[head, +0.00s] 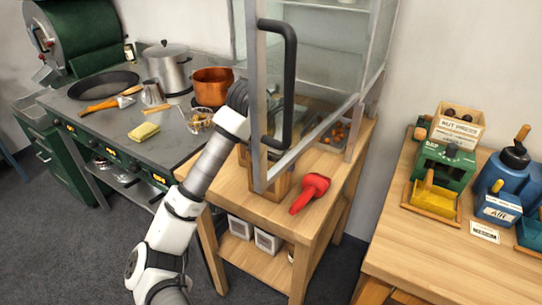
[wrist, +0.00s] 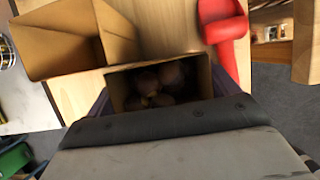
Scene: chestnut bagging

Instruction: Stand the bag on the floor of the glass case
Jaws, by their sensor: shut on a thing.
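In the wrist view, my gripper (wrist: 160,112) is shut on an open-topped brown bag (wrist: 117,84), with several dark round chestnuts inside it. The bag looks upright, seen from above; its underside is hidden. The glass case (head: 345,115) stands on the wooden table in the head view, with its black-handled door frame (head: 256,105) in front of my arm's end. My gripper and the bag are mostly hidden there behind the frame and handle. I cannot tell whether the bag touches anything below.
A larger open brown container (wrist: 68,42) is beside the bag. A stove with pans (head: 105,85) is at left. A second table (head: 450,255) with small machines is at right.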

